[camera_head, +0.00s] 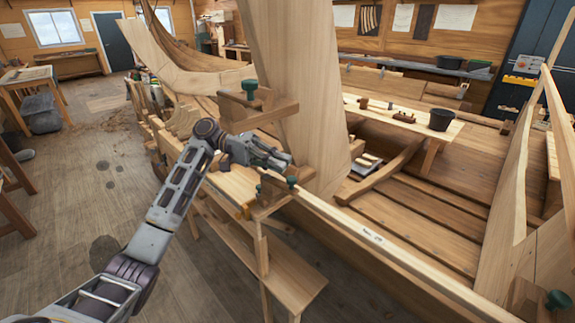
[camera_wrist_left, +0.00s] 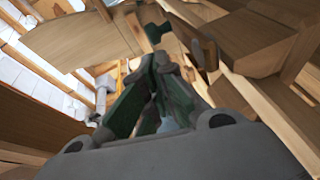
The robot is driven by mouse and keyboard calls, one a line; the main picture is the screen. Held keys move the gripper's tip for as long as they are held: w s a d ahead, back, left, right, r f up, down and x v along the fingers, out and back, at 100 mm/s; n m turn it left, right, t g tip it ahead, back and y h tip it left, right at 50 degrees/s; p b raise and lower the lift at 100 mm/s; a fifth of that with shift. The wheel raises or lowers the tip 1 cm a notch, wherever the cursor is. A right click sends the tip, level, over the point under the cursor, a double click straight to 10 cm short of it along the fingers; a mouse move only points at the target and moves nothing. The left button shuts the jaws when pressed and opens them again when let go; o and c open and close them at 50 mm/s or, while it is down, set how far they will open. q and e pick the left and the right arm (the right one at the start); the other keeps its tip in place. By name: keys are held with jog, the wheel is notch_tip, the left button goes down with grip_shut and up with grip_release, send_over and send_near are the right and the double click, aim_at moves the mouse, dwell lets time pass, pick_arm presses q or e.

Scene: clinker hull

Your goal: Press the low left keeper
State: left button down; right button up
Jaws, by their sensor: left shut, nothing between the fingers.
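My left gripper (camera_head: 284,160) is shut and empty, and its fingertips point right at the foot of the broad upright plank (camera_head: 300,90). Just below the tips is a low wooden clamp block with a dark green knob (camera_head: 292,182); I take this for the low left keeper, but cannot be sure. A gap or contact between tips and block cannot be told. A second green knob (camera_head: 249,88) stands higher on a wooden block. In the left wrist view the closed fingers (camera_wrist_left: 158,75) point toward a green knob (camera_wrist_left: 154,32) and a brown wooden piece (camera_wrist_left: 205,52). My right gripper is not in view.
A long pale plank edge (camera_head: 400,250) runs from the clamp to the lower right. The open hull with floor boards (camera_head: 430,205) lies right of it. A black bucket (camera_head: 441,119) stands on a bench. A low trestle board (camera_head: 285,280) is below my arm.

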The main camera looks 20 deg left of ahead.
pick_arm(q)
jog(key=v, duration=0.8)
dwell(0.5)
